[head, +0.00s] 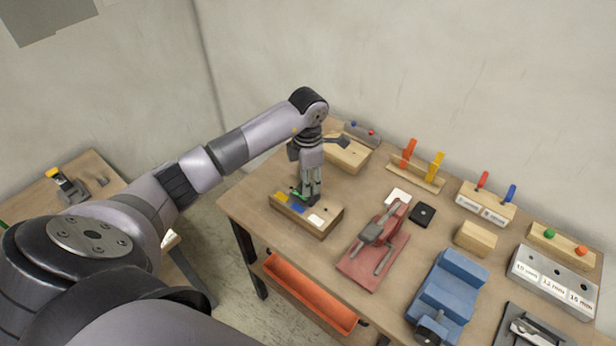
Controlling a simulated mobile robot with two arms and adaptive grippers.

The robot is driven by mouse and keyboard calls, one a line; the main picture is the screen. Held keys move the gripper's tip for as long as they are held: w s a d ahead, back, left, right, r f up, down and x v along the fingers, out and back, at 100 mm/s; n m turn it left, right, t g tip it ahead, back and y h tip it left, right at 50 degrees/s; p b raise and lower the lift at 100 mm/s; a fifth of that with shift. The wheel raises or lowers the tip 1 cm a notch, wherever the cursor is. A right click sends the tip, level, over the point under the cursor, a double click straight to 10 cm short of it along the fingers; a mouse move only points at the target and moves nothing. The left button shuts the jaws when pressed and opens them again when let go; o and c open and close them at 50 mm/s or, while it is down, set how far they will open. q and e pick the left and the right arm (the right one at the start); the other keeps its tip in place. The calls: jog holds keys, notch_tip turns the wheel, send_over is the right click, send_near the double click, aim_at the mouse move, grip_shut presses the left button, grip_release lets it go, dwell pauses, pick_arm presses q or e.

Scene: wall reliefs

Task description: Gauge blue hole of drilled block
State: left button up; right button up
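A wooden block (326,225) with yellow, blue and white patches on top lies near the left front edge of the table. Its blue patch (297,207) is partly behind my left gripper. My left gripper (307,198) points down at the back of this block, its fingertips at or just above the top. A small green bit (295,192) shows at the fingertips. I cannot tell whether the fingers hold it, or whether they touch the block. Any hole in the blue patch is too small to make out. My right gripper is not in view.
Behind stand holders with orange and yellow pieces (407,152), red and blue handles (482,180), and green and orange knobs (550,233). A red clamp fixture (365,263), a blue vise (447,285) and a grey labelled block (553,282) stand to the right. An orange bin (308,293) sits below the table edge.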

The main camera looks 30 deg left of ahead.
pick_arm(q)
jog(key=shift+c, duration=0.4)
grip_shut()
dwell(0.4)
